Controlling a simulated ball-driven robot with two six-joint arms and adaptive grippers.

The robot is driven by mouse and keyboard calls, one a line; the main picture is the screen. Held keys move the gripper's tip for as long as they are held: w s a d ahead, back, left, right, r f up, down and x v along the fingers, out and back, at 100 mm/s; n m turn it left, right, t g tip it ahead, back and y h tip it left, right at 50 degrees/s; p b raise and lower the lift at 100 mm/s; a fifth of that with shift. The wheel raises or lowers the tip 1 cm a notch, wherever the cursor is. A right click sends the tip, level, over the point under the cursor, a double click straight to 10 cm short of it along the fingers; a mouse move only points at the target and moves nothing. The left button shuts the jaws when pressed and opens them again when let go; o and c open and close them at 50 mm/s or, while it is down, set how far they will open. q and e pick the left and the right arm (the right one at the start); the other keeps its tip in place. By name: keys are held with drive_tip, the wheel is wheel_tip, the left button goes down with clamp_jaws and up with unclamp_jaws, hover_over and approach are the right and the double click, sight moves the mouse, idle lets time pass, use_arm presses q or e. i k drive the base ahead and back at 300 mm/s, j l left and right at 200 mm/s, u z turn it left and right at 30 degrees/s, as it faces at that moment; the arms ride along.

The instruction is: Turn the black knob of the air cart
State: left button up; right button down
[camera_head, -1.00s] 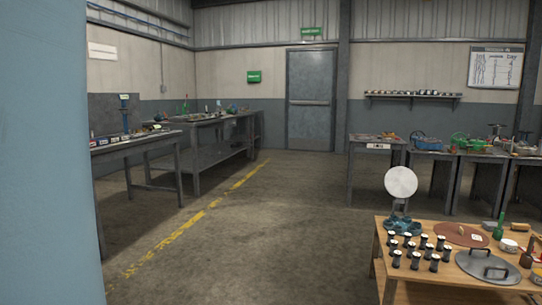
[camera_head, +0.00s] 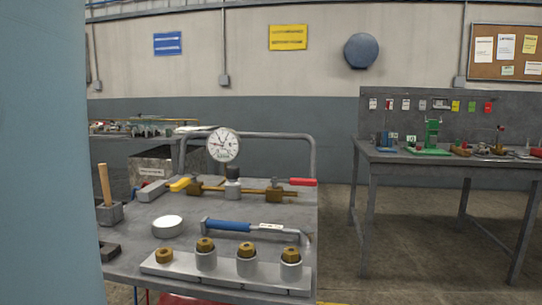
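A grey metal cart (camera_head: 190,209) with a tubular rail stands in the front left of the head view. On it, a brass pipe assembly (camera_head: 258,192) carries a grey regulator body (camera_head: 232,188). A small black knob (camera_head: 232,173) sits on top of that body, just below a round white gauge (camera_head: 224,145). A yellow lever (camera_head: 181,184) is at the pipe's left and a red lever (camera_head: 302,182) at its right. Neither of my grippers is in view.
On the cart, a blue-handled tool (camera_head: 228,226), a white round lid (camera_head: 168,226) and a block with brass fittings (camera_head: 222,275) lie in front of the pipe. A plain blue surface (camera_head: 42,150) fills the left edge. A workbench (camera_head: 440,156) stands right; floor between is clear.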

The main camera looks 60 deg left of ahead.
sight(232, 171)
drive_tip(key=u, duration=2.15)
drive_tip(key=j+u, duration=0.1)
